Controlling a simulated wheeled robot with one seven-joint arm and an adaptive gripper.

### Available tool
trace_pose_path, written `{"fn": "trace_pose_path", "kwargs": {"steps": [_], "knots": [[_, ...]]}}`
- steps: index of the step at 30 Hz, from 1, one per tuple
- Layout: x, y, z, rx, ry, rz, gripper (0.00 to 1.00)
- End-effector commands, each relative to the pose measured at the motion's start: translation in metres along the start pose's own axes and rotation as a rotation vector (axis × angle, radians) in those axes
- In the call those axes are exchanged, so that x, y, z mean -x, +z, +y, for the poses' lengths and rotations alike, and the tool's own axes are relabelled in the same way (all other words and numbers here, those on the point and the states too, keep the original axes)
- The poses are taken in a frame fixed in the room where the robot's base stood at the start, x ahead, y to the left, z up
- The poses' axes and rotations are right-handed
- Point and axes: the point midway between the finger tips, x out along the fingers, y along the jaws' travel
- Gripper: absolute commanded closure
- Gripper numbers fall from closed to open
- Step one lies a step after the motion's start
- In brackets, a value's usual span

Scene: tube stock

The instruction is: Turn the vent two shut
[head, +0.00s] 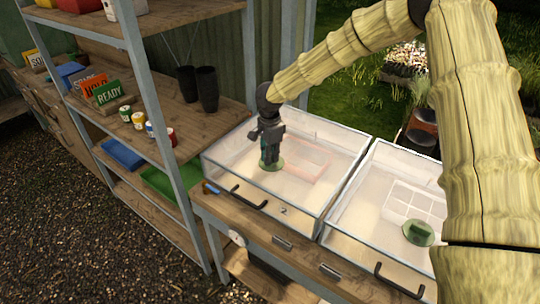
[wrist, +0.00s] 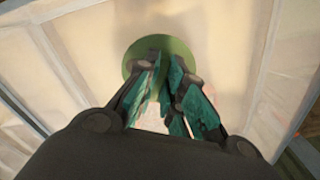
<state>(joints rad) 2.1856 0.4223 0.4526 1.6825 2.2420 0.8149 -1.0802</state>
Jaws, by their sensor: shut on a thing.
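Vent two (head: 279,167) is a round green disc on the clear lid of the left box (head: 322,212), whose front bears a small "2". My gripper (head: 270,157) points down onto the disc from above and hides much of it. In the wrist view the green disc (wrist: 178,45) lies under my gripper (wrist: 166,66). The teal-padded fingers are shut on the vent's raised grip, of which only a thin green strip shows between them. The angle of the grip is hard to tell.
A second clear-lidded box (head: 350,243) with its own green vent (head: 418,233) stands to the right. A black handle (head: 248,198) is at the left box's front. A shelf (head: 165,145) with signs, tins and dark pots stands close on the left.

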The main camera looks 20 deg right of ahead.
Motion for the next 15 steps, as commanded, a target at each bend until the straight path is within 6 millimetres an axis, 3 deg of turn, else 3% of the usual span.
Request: {"fn": "trace_pose_path", "kwargs": {"steps": [8,15], "knots": [[0.0009,-0.0007,-0.001,-0.081,-0.001,-0.001,1.0],[0.0006,-0.0014,-0.0022,-0.259,-0.001,-0.001,1.0]]}}
